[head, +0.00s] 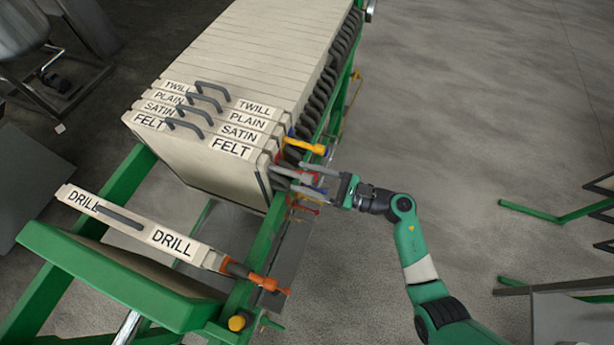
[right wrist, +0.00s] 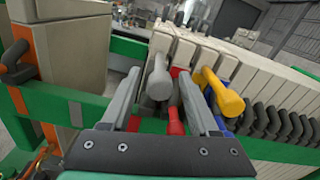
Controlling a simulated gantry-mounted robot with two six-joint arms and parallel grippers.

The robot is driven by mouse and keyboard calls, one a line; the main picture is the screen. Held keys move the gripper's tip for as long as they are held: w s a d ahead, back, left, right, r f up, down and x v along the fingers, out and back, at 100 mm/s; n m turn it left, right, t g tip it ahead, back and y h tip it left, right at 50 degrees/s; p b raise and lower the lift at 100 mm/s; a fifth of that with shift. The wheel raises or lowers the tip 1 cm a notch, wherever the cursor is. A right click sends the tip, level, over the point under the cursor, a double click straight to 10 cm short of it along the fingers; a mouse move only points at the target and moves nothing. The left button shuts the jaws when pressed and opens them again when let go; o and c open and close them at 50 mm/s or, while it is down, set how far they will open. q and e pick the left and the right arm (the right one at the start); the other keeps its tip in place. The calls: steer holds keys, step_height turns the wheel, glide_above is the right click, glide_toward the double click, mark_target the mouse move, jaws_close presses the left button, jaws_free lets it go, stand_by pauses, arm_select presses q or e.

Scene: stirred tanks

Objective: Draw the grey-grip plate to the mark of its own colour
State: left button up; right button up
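The grey grip (right wrist: 158,80) sticks out from the end of a pale plate in the right wrist view. In the head view the front plate of the stack, labelled FELT (head: 190,165), has its grip end beside my right gripper (head: 299,177). My right gripper's fingers also show in the right wrist view (right wrist: 160,78); they are apart, with the grey grip between their tips, nearer the left finger. I cannot tell whether they touch it. My left gripper is not in view.
A yellow grip (right wrist: 222,95) and a blue grip lie close right of my fingers. The DRILL plate (head: 135,225) with an orange grip (head: 262,280) stands apart toward the front, leaving a gap along the green rail. Plates are packed behind FELT.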

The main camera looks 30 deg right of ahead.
jaws_close()
stand_by(1.2)
